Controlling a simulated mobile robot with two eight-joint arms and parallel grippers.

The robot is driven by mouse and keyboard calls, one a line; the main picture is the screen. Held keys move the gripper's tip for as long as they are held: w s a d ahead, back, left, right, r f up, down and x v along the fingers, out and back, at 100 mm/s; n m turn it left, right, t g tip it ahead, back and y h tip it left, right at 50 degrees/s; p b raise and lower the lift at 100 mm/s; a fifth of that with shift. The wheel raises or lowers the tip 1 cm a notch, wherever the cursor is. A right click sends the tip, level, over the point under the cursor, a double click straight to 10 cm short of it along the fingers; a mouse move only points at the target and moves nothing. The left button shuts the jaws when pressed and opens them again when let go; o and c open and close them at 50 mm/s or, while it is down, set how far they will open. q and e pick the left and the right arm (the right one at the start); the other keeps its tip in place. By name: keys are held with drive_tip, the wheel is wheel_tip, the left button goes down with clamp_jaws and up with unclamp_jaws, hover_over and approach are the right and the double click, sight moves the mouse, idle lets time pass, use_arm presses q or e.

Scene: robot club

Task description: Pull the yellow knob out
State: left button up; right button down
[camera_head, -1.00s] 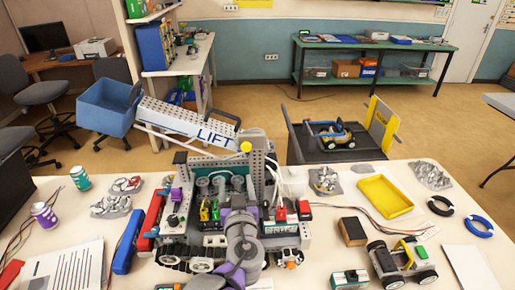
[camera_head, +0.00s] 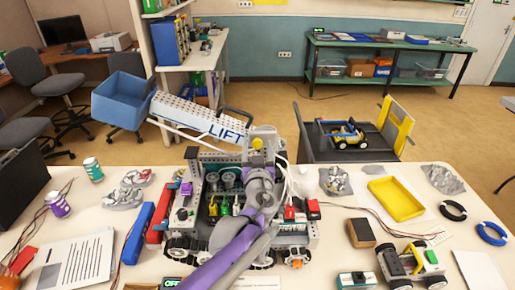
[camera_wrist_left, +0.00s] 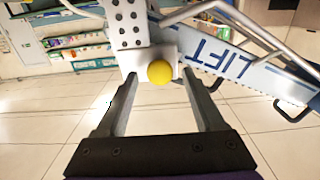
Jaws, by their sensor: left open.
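The yellow knob (camera_head: 257,143) is a small ball near the top of the grey perforated post of the robot model on the table. In the left wrist view the knob (camera_wrist_left: 160,72) sits on a pale plate, centred between the fingertips. My left gripper (camera_wrist_left: 160,84) is open, with one finger on each side of the knob. No contact with the knob is visible. In the head view my left arm (camera_head: 235,240) reaches up over the model, and its wrist hides part of the post. My right gripper is not in view.
The robot model's white LIFT arm (camera_head: 198,115) carries a blue bucket (camera_head: 108,100) out to the left. A yellow tray (camera_head: 396,199), small wheeled robot (camera_head: 412,264) and blue ring (camera_head: 491,234) lie on the right.

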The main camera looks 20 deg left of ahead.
use_arm(q)
clamp_jaws()
idle(0.4)
idle(1.1)
